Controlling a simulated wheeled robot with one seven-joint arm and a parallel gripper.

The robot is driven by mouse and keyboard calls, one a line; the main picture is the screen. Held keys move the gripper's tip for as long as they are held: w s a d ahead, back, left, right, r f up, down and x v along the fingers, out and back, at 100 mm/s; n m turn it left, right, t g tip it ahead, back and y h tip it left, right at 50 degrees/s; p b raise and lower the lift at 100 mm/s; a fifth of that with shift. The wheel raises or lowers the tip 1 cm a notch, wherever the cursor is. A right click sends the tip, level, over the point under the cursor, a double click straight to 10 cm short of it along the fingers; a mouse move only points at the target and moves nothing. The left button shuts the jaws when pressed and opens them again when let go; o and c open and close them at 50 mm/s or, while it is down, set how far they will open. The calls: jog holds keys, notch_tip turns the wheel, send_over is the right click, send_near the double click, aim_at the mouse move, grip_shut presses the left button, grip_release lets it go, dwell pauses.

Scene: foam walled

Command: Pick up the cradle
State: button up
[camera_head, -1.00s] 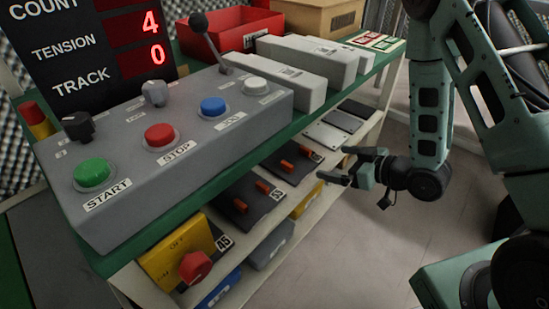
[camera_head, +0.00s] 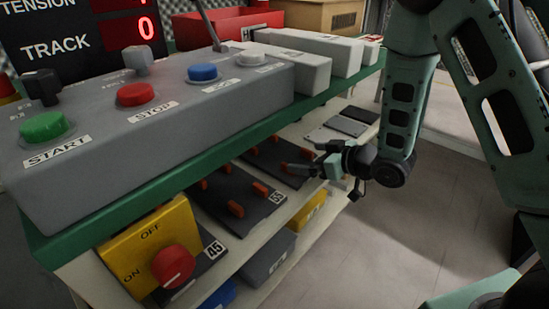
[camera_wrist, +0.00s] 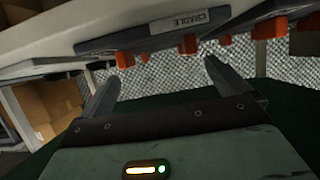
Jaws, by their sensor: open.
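A cradle, a dark flat plate (camera_wrist: 135,42) with orange pegs and a white label reading CRADLE, lies across the top of the wrist view, beyond my fingertips. In the head view, two dark plates with orange pegs lie on the shelf under the green top: a nearer one (camera_head: 222,190) and a farther one (camera_head: 268,165). I cannot tell for sure which one bears the label. My gripper (camera_head: 308,160) is at the shelf's open side, close to the farther plate. Its two fingers (camera_wrist: 160,78) are apart, with nothing held between them.
The grey control box (camera_head: 170,115) and white blocks (camera_head: 340,50) stand on the green worktop (camera_head: 150,205) above the shelf. A yellow switch box (camera_head: 150,250) with a red knob sits at the shelf's near end. Open floor (camera_head: 370,250) lies to the right.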

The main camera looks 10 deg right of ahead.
aim_at(298, 156)
jog(key=b+x, duration=0.2)
jog(key=x, duration=0.1)
jog(key=shift+w+a+f+b, duration=0.1)
jog(key=shift+w+f+b, duration=0.05)
jog(key=shift+f+b, duration=0.2)
jog(key=shift+w+a, duration=0.35)
jog(key=shift+w, duration=0.15)
jog(key=c, duration=0.9)
